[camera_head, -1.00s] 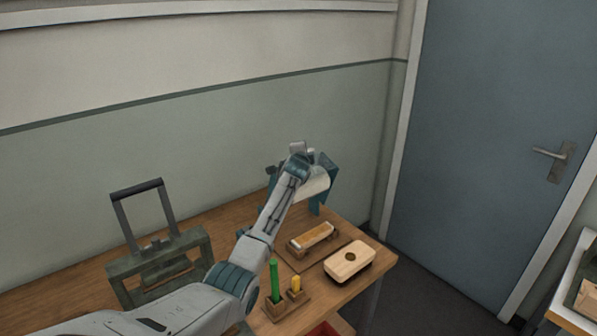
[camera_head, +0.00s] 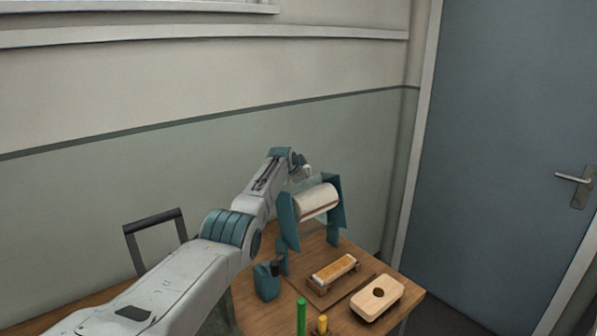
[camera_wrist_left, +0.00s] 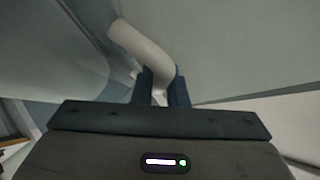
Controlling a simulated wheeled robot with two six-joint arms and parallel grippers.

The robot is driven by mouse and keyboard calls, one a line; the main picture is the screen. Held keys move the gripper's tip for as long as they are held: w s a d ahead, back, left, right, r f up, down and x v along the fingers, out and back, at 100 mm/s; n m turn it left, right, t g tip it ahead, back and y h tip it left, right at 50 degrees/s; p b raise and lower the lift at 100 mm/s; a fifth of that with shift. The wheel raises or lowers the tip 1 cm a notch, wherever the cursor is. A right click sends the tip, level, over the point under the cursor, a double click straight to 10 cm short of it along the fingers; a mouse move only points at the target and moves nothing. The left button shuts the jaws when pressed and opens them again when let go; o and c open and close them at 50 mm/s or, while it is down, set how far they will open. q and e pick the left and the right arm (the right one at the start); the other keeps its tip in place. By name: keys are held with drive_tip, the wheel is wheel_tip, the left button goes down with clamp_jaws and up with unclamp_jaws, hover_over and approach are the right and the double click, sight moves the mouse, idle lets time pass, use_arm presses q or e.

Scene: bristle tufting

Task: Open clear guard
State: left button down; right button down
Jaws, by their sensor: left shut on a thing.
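The machine is a teal frame (camera_head: 289,222) holding a white roller (camera_head: 318,200) at the back of the wooden bench. My left gripper (camera_head: 300,172) is above and behind the roller's left end. In the left wrist view, its dark fingers (camera_wrist_left: 161,88) are shut on a pale curved handle (camera_wrist_left: 146,45). A faint see-through sheet, likely the clear guard (camera_wrist_left: 75,50), shows beside the handle there. The guard's outline is hard to make out in the head view, so I cannot tell its exact angle. My right gripper is not in view.
A block on a wooden rest (camera_head: 333,270), a pale brush body with a hole (camera_head: 377,297), a green stick (camera_head: 301,316) and a yellow stick (camera_head: 322,325) are on the bench in front. A dark-handled frame (camera_head: 152,222) stands left. The wall is close behind the machine.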

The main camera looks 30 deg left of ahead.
use_arm(q)
drive_tip(key=shift+f, duration=0.2)
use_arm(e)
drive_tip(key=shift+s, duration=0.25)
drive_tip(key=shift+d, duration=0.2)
use_arm(q)
drive_tip(key=c, duration=1.5)
unclamp_jaws()
drive_tip(key=shift+s, duration=0.1)
drive_tip(key=shift+o, duration=0.2)
drive_tip(key=shift+r, duration=0.1)
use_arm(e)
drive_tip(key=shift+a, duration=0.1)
